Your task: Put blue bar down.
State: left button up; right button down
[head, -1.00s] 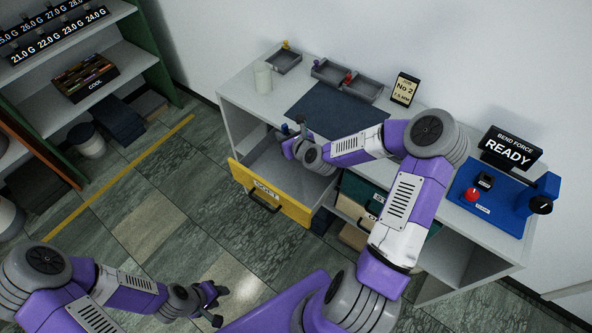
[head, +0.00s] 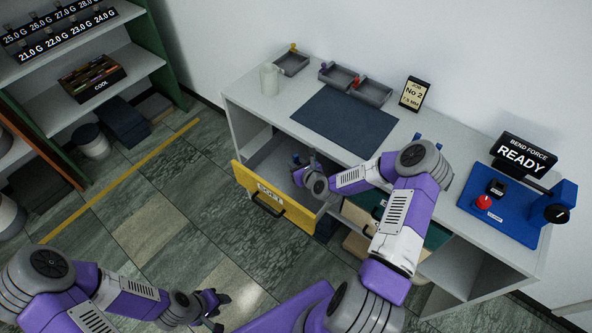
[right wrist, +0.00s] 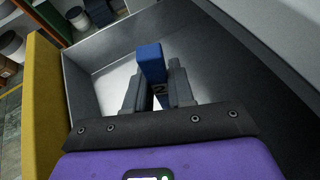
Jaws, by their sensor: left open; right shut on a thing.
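A blue bar (right wrist: 151,62) is held between the fingers of my right gripper (right wrist: 157,85), as the right wrist view shows. Its upper end sticks out past the fingertips. In the head view my right gripper (head: 305,165) is inside the open yellow-fronted drawer (head: 272,198) of the white desk. The drawer's grey walls surround the bar in the right wrist view. Whether the bar touches the drawer floor, I cannot tell. My left gripper (head: 215,309) is open and empty above the floor at lower left.
The desk top holds a dark mat (head: 345,122), small grey trays (head: 338,77), a white cup (head: 269,79), a job sign (head: 413,93) and a blue press (head: 505,211) with a READY display (head: 523,155). Shelves stand at left. The mat is clear.

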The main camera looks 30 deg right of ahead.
jog(key=shift+f+b, duration=0.3)
jog(key=shift+f, duration=1.3)
jog(key=shift+f, duration=0.25)
jog(key=c, duration=1)
grip_release()
jog(key=shift+r, duration=0.1)
jog(key=shift+r, duration=0.1)
jog(key=shift+s+r, duration=0.15)
jog(key=shift+r, duration=0.05)
jog(key=p+v, duration=0.2)
jog(key=v, duration=0.9)
jog(key=shift+s+r, duration=0.1)
jog(key=shift+s, duration=0.2)
